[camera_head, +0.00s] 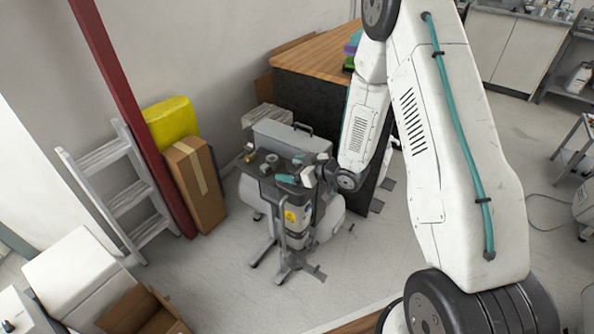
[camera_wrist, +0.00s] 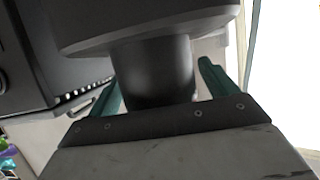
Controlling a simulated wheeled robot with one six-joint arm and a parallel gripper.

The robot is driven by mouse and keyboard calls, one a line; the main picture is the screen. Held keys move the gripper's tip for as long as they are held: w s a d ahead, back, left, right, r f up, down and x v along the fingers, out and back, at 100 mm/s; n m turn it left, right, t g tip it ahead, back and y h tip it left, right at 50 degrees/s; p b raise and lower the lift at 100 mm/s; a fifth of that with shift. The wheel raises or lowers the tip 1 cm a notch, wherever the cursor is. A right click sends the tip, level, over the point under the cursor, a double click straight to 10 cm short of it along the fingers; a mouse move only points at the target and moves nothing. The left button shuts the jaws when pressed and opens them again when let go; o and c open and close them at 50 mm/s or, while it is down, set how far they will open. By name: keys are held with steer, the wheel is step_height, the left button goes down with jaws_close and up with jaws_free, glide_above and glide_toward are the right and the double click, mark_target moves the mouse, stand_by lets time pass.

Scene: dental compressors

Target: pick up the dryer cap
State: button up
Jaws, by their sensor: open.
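In the wrist view a dark round part, which looks like the dryer cap (camera_wrist: 155,72), fills the middle, with a narrow cylindrical body and a wider flange. My gripper (camera_wrist: 160,78) has one green finger on each side of the narrow body. The fingers are open, and a gap shows at the right finger; contact on the left is unclear. In the head view my gripper (camera_head: 287,179) is at the top of the grey compressor unit (camera_head: 295,215), which bears a yellow warning label. The cap cannot be made out clearly there.
A dark cabinet with a wooden top (camera_head: 315,57) stands close behind the unit. A cardboard box (camera_head: 195,185), a yellow object (camera_head: 171,122) and a step ladder (camera_head: 125,190) are to the left. An open carton (camera_head: 145,312) lies at lower left. The floor right of the cabinet is partly clear.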

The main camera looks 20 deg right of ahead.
steer(key=shift+w+a, duration=0.1)
steer(key=shift+c, duration=0.4)
steer(key=c, duration=1.1)
steer(key=shift+o, duration=0.2)
